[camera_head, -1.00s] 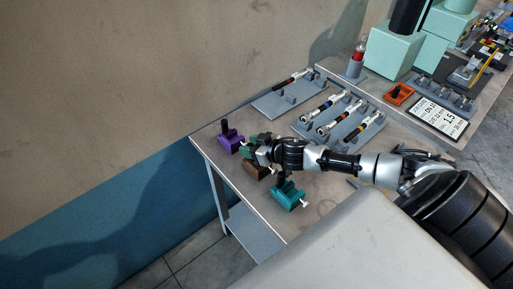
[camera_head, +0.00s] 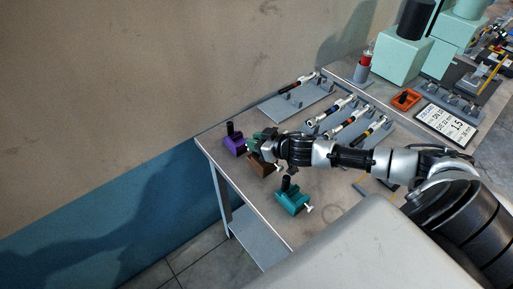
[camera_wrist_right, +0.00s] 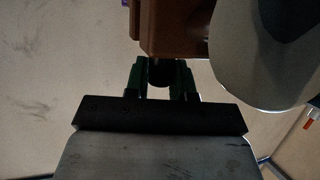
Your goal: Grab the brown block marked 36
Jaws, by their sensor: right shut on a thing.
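The brown block (camera_head: 260,166) is near the left end of the table, between a purple block (camera_head: 235,145) and a teal block (camera_head: 292,202). My right gripper (camera_head: 262,148) is shut on its upper part, and its fingers and wrist hide some of it. In the right wrist view the brown block (camera_wrist_right: 174,30) shows at the top, beyond the dark green fingers (camera_wrist_right: 162,74). I cannot read the number 36. I cannot tell for sure whether the block is clear of the table. My left gripper is not in view.
The purple and teal blocks stand close on either side. Grey racks (camera_head: 305,97) with pen-like tools lie behind. An orange block (camera_head: 405,99) and a label plate (camera_head: 447,123) are farther right. The table's (camera_head: 325,200) front area is bare.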

